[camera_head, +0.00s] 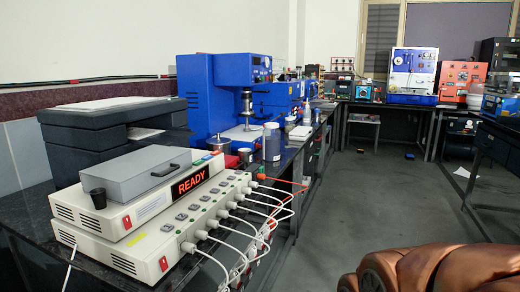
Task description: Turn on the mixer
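No machine carries a readable label saying mixer, so I cannot tell which one it is. A blue benchtop machine (206,96) with a vertical metal shaft and a round dial stands on the left bench. My gripper is not in view.
A black printer-like box (75,140) stands behind the beige unit. More machines, one blue-and-white (412,72), line the far bench. The grey floor (350,200) is mostly clear.

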